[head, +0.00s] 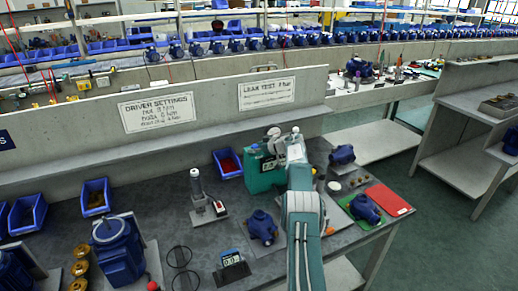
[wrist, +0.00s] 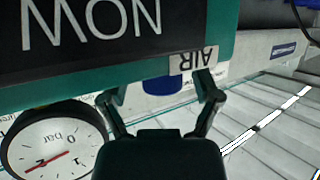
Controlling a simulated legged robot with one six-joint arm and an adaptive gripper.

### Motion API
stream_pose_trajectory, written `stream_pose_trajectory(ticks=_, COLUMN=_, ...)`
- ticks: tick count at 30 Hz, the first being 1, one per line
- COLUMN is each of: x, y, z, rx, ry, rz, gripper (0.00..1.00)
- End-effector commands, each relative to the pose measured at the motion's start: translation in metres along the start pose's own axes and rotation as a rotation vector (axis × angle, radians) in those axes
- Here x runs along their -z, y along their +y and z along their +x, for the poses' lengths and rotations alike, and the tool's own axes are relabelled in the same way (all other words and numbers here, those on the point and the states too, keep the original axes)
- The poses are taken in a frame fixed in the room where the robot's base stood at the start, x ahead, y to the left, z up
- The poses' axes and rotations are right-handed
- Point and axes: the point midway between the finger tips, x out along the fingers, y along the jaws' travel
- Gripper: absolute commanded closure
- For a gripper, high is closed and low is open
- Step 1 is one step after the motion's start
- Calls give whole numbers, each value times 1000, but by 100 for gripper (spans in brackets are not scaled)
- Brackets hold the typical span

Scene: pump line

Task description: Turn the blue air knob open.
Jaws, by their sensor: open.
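The blue air knob (wrist: 160,85) shows in the wrist view beside the tag reading AIR (wrist: 195,60), which appears upside down. It sits at the edge of the green test unit (wrist: 120,72). My gripper (wrist: 157,95) is open, with one finger on each side of the knob. I cannot tell whether the fingers touch it. In the head view the green test unit (head: 262,174) stands on the bench, and my arm reaches up to it. The knob is not visible there. A round gauge (wrist: 52,145) marked bar, with a red needle, is at the lower left of the wrist view.
The grey bench (head: 150,215) holds blue bins (head: 95,197), a dark blue pump (head: 117,250) and a bottle-like tool (head: 197,185). A smaller blue pump (head: 262,227) stands left of my arm. A red sheet (head: 388,199) lies to the right. A low wall rises behind.

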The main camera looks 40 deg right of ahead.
Motion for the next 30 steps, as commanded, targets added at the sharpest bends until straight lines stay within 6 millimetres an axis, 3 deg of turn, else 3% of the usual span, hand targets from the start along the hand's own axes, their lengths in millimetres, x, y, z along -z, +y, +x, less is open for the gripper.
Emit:
stream_pose_trajectory(ticks=12, x=1, y=1, z=-31, rx=-1, ry=1, rz=1, gripper=19)
stream_pose_trajectory(ticks=24, x=-2, y=3, z=-98, rx=-3, ry=-1, rz=3, gripper=19)
stream_pose_trajectory(ticks=30, x=-3, y=2, z=-116, rx=0, ry=-2, rz=3, gripper=19)
